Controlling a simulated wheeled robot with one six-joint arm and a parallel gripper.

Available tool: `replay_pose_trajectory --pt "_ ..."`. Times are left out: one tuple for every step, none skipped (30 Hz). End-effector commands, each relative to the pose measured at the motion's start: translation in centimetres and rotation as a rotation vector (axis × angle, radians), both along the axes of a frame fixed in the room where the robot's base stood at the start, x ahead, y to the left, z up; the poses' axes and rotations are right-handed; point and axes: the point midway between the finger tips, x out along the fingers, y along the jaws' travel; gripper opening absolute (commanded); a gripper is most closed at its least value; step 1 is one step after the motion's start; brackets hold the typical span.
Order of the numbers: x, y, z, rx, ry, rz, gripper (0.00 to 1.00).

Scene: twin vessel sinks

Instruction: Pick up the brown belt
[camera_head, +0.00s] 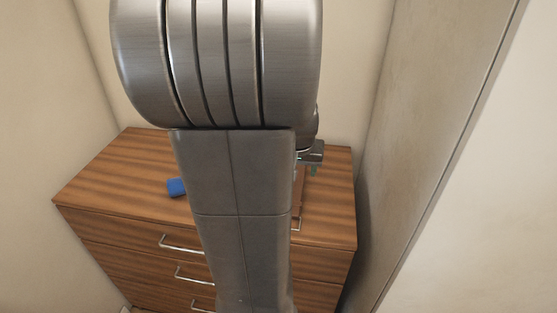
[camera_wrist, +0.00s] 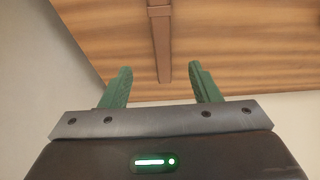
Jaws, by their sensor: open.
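The brown belt (camera_wrist: 162,48) lies as a narrow strip on the wooden dresser top, with a band across it near the top of the wrist view. Its near end lies between the lines of my two green fingers. In the head view a strip of the belt (camera_head: 298,190) shows just right of my arm, with a metal buckle by the front edge; my arm hides part of it. My gripper (camera_wrist: 160,68) is open and empty, with one finger on each side of the belt. In the head view a green fingertip (camera_head: 314,171) shows above the dresser's back right.
The wooden dresser (camera_head: 120,190) has drawers with metal handles. A small blue object (camera_head: 176,187) sits on its top, left of my arm. Walls stand close behind and on the left, and a grey panel (camera_head: 410,130) rises close on the right.

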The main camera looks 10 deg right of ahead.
Motion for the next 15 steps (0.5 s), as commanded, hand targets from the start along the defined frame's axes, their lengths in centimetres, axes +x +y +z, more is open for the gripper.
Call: replay_pose_trajectory --pt "0.3 -0.2 -0.1 -0.001 -0.003 -0.004 0.56" --pt "0.4 -0.2 -0.2 -0.001 -0.004 -0.005 0.56" --pt "0.6 -0.3 -0.4 -0.002 -0.004 -0.007 0.56" --pt "0.7 -0.3 -0.6 -0.001 -0.004 -0.008 0.56" --pt "0.8 -0.4 -0.9 -0.001 -0.003 -0.008 0.56" --pt "1.0 -0.4 -1.4 -0.001 -0.003 -0.008 0.56" --pt "1.1 -0.4 -1.9 -0.001 -0.001 -0.007 0.56" --pt "1.3 -0.5 -2.3 -0.001 -0.001 -0.007 0.56" --pt "1.5 -0.6 -3.0 -0.001 0.0 -0.007 0.56" --pt "1.8 -0.6 -3.5 -0.001 -0.001 -0.007 0.56" --pt "1.9 -0.7 -3.9 -0.001 0.0 -0.007 0.56" --pt "2.2 -0.7 -4.6 -0.001 -0.001 -0.007 0.56" --pt "2.4 -0.8 -5.0 0.0 -0.001 -0.008 0.56" --pt "2.5 -0.8 -5.5 0.0 -0.001 -0.007 0.56" --pt "2.8 -0.9 -6.0 0.0 -0.001 -0.007 0.56"
